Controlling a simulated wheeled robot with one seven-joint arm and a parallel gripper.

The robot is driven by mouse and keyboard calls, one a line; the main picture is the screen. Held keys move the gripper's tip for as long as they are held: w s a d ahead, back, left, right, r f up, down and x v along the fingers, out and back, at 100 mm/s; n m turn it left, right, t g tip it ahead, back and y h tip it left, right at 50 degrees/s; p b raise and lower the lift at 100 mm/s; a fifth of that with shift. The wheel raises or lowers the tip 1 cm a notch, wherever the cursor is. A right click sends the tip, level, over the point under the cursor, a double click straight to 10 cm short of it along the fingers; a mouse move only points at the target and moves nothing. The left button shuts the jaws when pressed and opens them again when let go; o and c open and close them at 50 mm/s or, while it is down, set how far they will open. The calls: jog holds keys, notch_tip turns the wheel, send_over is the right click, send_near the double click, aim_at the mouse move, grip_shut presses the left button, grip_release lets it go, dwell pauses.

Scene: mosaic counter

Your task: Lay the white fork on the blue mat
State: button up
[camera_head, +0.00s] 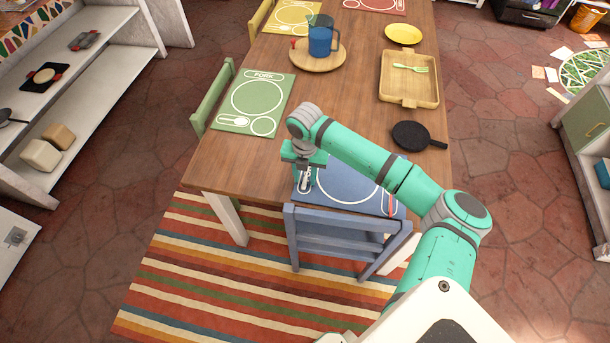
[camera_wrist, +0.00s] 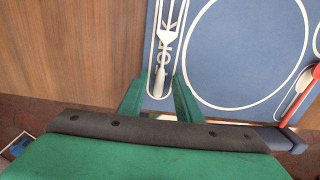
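The white fork (camera_wrist: 168,38) lies on the left part of the blue mat (camera_wrist: 225,50), over the printed fork outline, tines pointing away from my gripper. In the head view the blue mat (camera_head: 345,183) is at the table's near edge, partly hidden by my arm. My gripper (camera_wrist: 158,98) is above the mat's near left edge. Its two green fingers stand apart on either side of the fork's handle end, with gaps to it. My gripper (camera_head: 304,172) largely hides the fork in the head view.
A red spoon (camera_wrist: 303,92) lies on the mat's right side. A blue chair (camera_head: 345,232) stands against the near edge. A black pan (camera_head: 418,136), wooden tray (camera_head: 408,98) with a pale green fork, and blue pitcher (camera_head: 322,40) are farther back. The wood left of the mat is clear.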

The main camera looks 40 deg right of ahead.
notch_tip(320, 180, up, 12)
jog(key=shift+r, duration=0.15)
dwell(0.7)
dwell(0.4)
